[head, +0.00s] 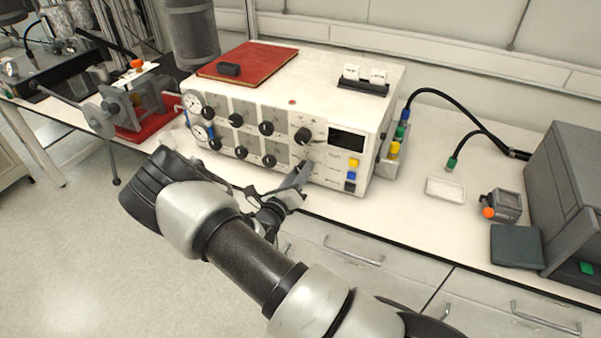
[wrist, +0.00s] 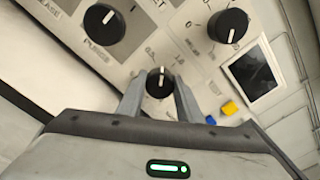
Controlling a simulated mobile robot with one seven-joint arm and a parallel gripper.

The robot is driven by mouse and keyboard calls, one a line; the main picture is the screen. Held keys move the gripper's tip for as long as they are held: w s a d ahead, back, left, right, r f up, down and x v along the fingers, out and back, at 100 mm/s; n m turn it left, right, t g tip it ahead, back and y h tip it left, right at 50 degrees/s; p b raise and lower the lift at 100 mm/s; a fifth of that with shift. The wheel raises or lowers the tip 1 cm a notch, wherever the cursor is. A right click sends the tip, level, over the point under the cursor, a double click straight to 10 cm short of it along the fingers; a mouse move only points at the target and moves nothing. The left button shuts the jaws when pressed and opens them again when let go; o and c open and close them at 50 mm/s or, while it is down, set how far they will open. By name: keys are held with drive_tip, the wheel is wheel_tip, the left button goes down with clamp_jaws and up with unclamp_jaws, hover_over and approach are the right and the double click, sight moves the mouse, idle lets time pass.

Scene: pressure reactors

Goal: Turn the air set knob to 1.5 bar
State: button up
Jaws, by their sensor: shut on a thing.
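The white control box (head: 300,95) stands on the bench with black knobs and gauges on its front. In the wrist view a small black knob (wrist: 160,80) with a white pointer line sits between the two fingers of my gripper (wrist: 160,86). The fingers are shut on its sides. The pointer runs nearly straight up in that picture, between small scale markings too blurred to read surely. In the head view my gripper (head: 302,174) is at the lower front of the box, and this knob is hidden there.
Other knobs are close by: one marked PURGE (wrist: 104,24) and one beside the dark display (wrist: 228,25). Blue (wrist: 211,120) and yellow (wrist: 229,108) buttons lie right of the fingers. A red book (head: 262,62) lies on the box. Bench space right of it is partly clear.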

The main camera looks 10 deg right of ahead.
drive_tip(key=m+b, duration=0.1)
drive_tip(key=m, duration=0.5)
drive_tip(key=shift+f+m, duration=0.1)
drive_tip(key=shift+m, duration=0.2)
drive_tip(key=m+b, duration=0.3)
drive_tip(key=m, duration=0.3)
drive_tip(key=m+b, duration=0.3)
drive_tip(key=m, duration=0.1)
drive_tip(key=shift+d+f+m, duration=0.1)
drive_tip(key=shift+m, duration=0.3)
drive_tip(key=shift+m+b, duration=1.8)
drive_tip(key=shift+r, duration=0.2)
drive_tip(key=o, duration=1)
drive_tip(key=shift+o, duration=0.2)
